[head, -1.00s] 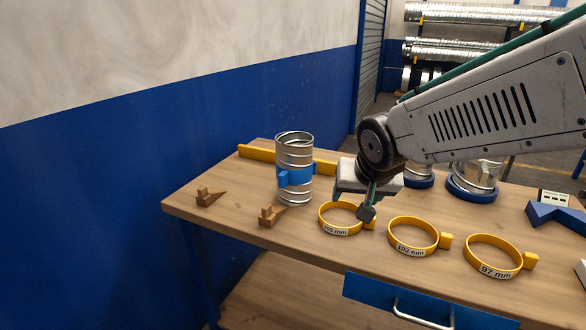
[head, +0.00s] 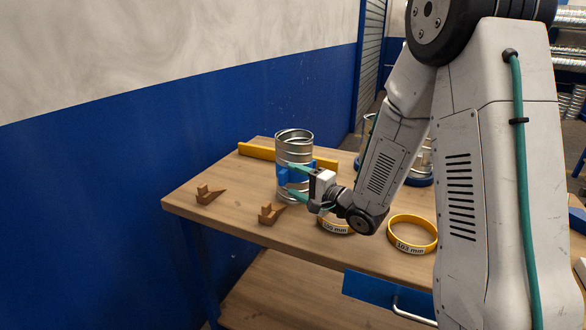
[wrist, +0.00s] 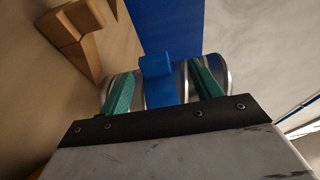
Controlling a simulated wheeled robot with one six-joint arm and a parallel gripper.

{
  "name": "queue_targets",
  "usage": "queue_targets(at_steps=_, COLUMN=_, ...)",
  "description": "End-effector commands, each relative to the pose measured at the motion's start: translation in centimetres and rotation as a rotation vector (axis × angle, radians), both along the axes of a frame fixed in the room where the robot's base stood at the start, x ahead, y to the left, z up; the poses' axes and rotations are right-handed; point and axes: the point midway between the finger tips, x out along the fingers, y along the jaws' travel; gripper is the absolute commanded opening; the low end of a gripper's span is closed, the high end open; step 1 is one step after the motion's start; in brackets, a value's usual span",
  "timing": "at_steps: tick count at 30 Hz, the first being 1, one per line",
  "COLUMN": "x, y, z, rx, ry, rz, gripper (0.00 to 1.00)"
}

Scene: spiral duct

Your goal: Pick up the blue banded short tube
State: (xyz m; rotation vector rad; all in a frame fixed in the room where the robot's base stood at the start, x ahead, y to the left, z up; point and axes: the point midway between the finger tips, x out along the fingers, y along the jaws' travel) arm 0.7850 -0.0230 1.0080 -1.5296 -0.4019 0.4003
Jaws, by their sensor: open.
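The short tube (head: 294,143) is ribbed silver metal with a blue band (head: 283,176) around its middle. It stands upright on the wooden workbench in the head view. My gripper (head: 295,182) is level with the band, at the tube's right front side, with its green fingers pointing at the tube. In the wrist view the tube (wrist: 215,70) lies ahead of the fingers, and the blue tab (wrist: 158,78) of the band sits between the two open green fingers (wrist: 163,85). I cannot tell whether the fingers touch the tube.
Two wooden wedges (head: 209,195) (head: 271,213) lie on the bench (head: 235,212) left of and in front of the tube. A yellow bar (head: 257,152) lies behind it. Yellow rings, one marked 103 mm (head: 412,247), lie at the right front. Another tube in a blue base stands behind my arm.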

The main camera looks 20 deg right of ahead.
Motion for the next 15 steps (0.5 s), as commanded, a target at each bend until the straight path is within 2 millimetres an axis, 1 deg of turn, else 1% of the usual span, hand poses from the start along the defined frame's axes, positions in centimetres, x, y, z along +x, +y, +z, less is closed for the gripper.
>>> queue_targets(at_steps=1, x=0.5, y=0.5, z=0.0, rx=0.0, ry=0.0, rz=0.003, gripper=0.64)
queue_targets(at_steps=8, x=2.2, y=1.7, z=-0.5, rx=-0.002, ry=0.001, rz=0.001, gripper=0.64)
queue_targets(at_steps=11, x=3.4, y=2.7, z=-0.9, rx=-0.002, ry=0.001, rz=0.002, gripper=0.64)
queue_targets(at_steps=12, x=4.1, y=2.9, z=-0.8, rx=-0.003, ry=-0.001, rz=0.001, gripper=0.64)
queue_targets(at_steps=15, x=5.0, y=3.5, z=-0.8, rx=-0.004, ry=0.0, rz=0.0, gripper=0.64)
